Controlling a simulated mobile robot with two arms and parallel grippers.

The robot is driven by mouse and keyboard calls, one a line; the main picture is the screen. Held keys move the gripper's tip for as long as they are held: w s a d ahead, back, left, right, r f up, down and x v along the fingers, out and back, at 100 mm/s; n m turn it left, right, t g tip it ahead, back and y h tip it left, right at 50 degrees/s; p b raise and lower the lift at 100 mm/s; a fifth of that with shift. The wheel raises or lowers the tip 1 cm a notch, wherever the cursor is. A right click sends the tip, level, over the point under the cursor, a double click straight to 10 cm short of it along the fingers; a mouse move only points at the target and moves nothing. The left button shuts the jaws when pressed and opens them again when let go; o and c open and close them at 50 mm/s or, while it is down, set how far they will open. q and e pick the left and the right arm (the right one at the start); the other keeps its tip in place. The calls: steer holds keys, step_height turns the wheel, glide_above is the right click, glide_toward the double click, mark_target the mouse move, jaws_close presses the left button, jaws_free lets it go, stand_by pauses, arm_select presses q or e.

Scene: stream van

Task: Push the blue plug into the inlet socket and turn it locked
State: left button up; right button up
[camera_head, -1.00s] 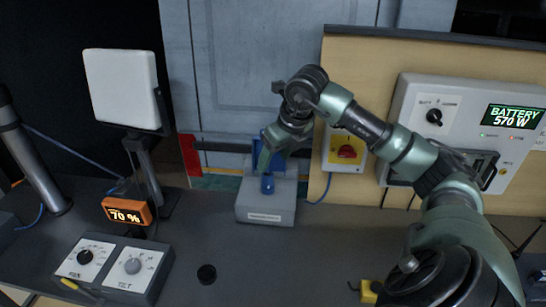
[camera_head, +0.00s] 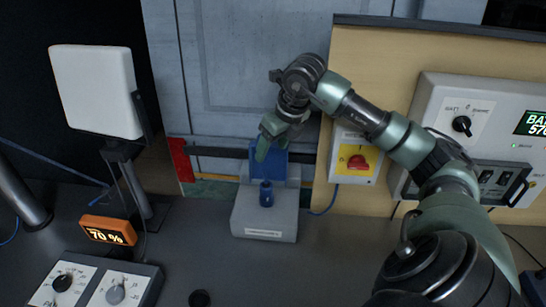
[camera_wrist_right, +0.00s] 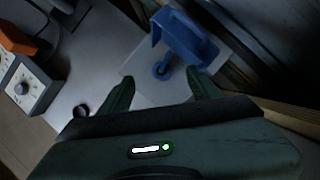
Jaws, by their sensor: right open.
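The blue plug (camera_head: 266,194) stands upright at the top of the grey inlet block (camera_head: 264,223). My left gripper is not in view.
A yellow box with a red knob (camera_head: 357,162) is right of the block. A grey battery panel (camera_head: 470,140) is further right. A white lamp panel (camera_head: 96,90), an orange 70 % display (camera_head: 108,230) and a knob box (camera_head: 95,284) stand left. A dark puck (camera_head: 199,298) lies in front.

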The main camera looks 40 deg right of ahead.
steer(key=f+b, duration=0.1)
steer(key=b, duration=0.7)
glide_above(267, 185)
steer(key=s, duration=0.3)
steer(key=f, duration=0.8)
steer(key=shift+w+a+f, duration=0.15)
steer(key=shift+w, duration=0.1)
steer(key=x, duration=0.7)
steer(key=shift+p, duration=0.4)
jaws_close()
steer(key=c, duration=0.9)
jaws_free()
jaws_close()
